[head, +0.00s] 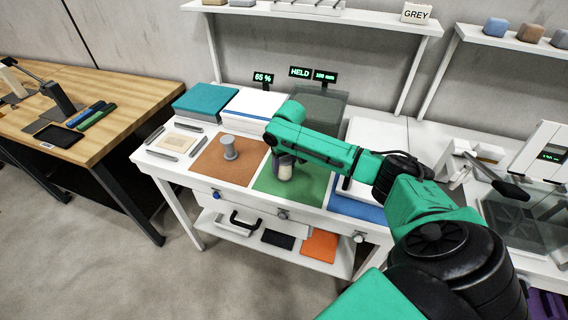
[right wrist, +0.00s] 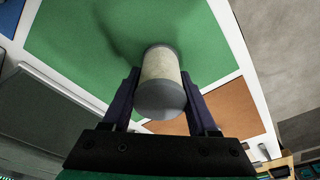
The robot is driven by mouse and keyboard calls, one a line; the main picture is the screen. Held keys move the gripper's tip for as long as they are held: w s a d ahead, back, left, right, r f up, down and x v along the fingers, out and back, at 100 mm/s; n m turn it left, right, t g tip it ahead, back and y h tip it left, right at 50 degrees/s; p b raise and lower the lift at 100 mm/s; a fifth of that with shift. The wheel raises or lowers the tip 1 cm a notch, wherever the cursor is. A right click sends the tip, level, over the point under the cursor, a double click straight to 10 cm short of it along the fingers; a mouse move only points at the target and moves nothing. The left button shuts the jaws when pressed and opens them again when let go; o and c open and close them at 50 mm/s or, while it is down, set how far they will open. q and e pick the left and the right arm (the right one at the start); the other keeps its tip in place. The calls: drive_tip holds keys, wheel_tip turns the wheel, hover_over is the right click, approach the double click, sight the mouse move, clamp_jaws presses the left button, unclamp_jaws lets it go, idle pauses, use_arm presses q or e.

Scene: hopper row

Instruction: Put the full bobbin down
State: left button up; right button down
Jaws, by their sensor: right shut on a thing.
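The full bobbin (right wrist: 160,72), with a cream winding and grey ends, is between the fingers of my right gripper (right wrist: 159,100). My right gripper (head: 285,157) is shut on the bobbin, which also shows in the head view (head: 284,172), over the green mat (head: 262,184). It looks about upright there. I cannot tell whether its lower end touches the mat. A bare grey bobbin (head: 230,148) stands on the brown mat (head: 207,168) to the left. My left gripper is not in view.
A blue mat (head: 352,207) lies to the right, partly behind my arm. A teal box (head: 206,102) and a white box (head: 254,105) stand behind the mats. Small displays (head: 300,72), one reading HELD, stand at the back. A wooden table (head: 120,100) is at the left.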

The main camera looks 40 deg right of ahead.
drive_tip(key=shift+c, duration=0.9)
unclamp_jaws()
drive_tip(key=r, duration=0.4)
drive_tip(key=s+r+b, duration=0.1)
drive_tip(key=r, duration=0.7)
drive_tip(key=shift+s+a+b, duration=0.25)
drive_tip(key=shift+s+b, duration=0.1)
drive_tip(key=shift+b, duration=0.05)
